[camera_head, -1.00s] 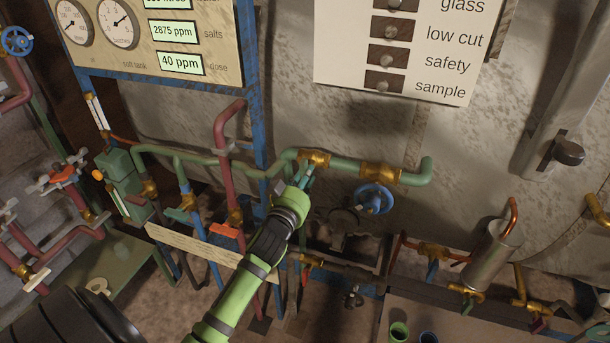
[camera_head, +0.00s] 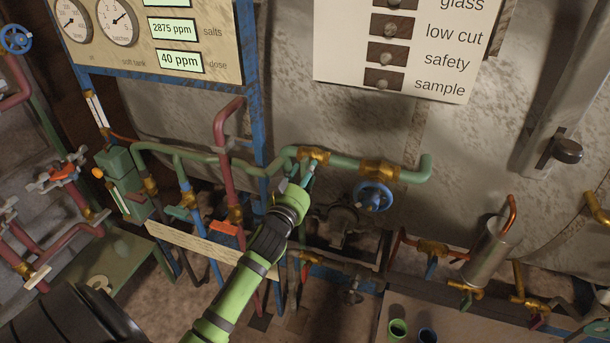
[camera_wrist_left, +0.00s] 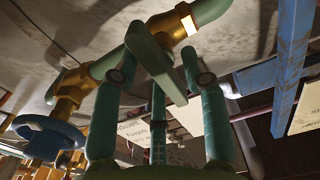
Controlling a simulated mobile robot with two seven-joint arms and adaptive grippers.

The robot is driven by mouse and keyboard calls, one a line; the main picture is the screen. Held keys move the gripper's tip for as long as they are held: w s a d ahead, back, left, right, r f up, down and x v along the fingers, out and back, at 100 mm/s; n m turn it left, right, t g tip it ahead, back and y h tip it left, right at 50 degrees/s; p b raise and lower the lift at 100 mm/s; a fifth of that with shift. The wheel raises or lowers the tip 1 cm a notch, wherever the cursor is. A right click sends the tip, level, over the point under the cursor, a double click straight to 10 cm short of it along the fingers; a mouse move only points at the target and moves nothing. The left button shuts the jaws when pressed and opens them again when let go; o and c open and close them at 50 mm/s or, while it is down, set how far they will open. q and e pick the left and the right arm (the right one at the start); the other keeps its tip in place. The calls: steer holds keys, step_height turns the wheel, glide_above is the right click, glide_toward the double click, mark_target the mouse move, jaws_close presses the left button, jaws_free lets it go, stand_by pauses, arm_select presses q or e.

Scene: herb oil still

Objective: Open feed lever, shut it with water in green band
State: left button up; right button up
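A green lever (camera_wrist_left: 157,68) on a brass valve (camera_wrist_left: 172,24) fills the middle of the left wrist view. In the head view the brass valve (camera_head: 314,156) sits on the green pipe, and my gripper mostly covers the lever. In the head view the left gripper (camera_head: 304,180) reaches up to that valve from below. No water level or green band can be made out. My right gripper is out of view.
A blue handwheel (camera_head: 373,196) is close to the right of the gripper. A red pipe (camera_head: 226,140) and a blue post (camera_head: 254,110) stand to its left. A gauge panel (camera_head: 150,40) is at upper left. A metal can (camera_head: 490,252) and small cups (camera_head: 397,330) are at lower right.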

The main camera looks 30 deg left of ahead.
arm_select(q)
steer(key=v, duration=1.2)
steer(key=shift+f, duration=0.2)
steer(key=s+d+f+m+g+h+b, duration=0.1)
steer(key=s+d+f+g, duration=0.1)
steer(key=f, duration=0.9)
steer(key=s+d+f+g+h, duration=0.1)
steer(key=s+d+f+g, duration=0.15)
steer(key=f, duration=0.95)
steer(key=s+d+f+m+g+h+b, duration=0.1)
steer(key=s+d+f+g+h, duration=0.15)
steer(key=f, duration=0.85)
steer(key=s+d+f+m+g, duration=0.15)
steer(key=s+f+g, duration=0.35)
steer(key=s+f, duration=0.85)
steer(key=s+f+m+g+b, duration=0.1)
steer(key=s+f+g, duration=0.3)
steer(key=s, duration=1.2)
step_height(320, 180, down, 4)
steer(key=shift+s+d+f, duration=0.2)
steer(key=shift+s+d, duration=0.2)
steer(key=shift+d, duration=0.05)
